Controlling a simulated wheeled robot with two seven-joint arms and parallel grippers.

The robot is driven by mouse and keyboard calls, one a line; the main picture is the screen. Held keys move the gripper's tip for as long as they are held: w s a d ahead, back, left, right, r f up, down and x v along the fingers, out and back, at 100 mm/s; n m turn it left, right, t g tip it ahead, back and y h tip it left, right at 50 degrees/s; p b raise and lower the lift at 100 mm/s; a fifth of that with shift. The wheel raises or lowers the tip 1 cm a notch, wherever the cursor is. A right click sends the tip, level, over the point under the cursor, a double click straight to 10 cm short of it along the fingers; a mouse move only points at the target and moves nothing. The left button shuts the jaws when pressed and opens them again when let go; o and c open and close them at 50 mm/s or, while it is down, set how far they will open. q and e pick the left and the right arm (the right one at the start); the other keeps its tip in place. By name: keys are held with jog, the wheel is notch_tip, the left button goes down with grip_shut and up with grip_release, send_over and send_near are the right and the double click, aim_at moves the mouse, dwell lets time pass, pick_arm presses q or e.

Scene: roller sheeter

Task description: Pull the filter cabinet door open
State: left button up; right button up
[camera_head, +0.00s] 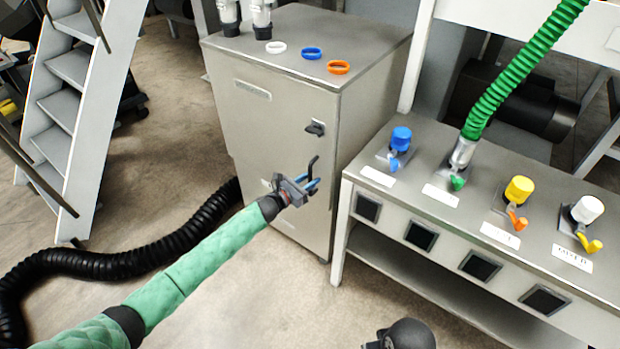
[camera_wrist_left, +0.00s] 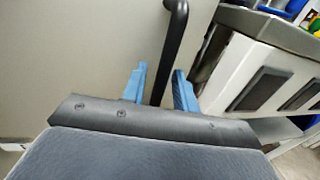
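The filter cabinet (camera_head: 275,120) is a grey metal box, and its front door (camera_head: 262,150) looks shut. A black bar handle (camera_head: 314,163) stands out low on the door's right side, with a small black latch (camera_head: 316,128) above it. My left gripper (camera_head: 312,184) is at the handle's lower part. In the left wrist view the handle (camera_wrist_left: 174,45) runs down between the two blue fingers (camera_wrist_left: 160,85), with gaps visible beside it. The fingers are open around it; its lower end is hidden. My right gripper does not show.
White, blue (camera_head: 312,54) and orange rings lie on the cabinet top beside clear canisters (camera_head: 262,15). A bench (camera_head: 460,190) with coloured valves and a green hose (camera_head: 520,75) stands close on the right. A black hose (camera_head: 120,262) lies on the floor at left, near stairs (camera_head: 75,120).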

pick_arm(q)
jog(key=shift+w+d, duration=0.1)
grip_shut()
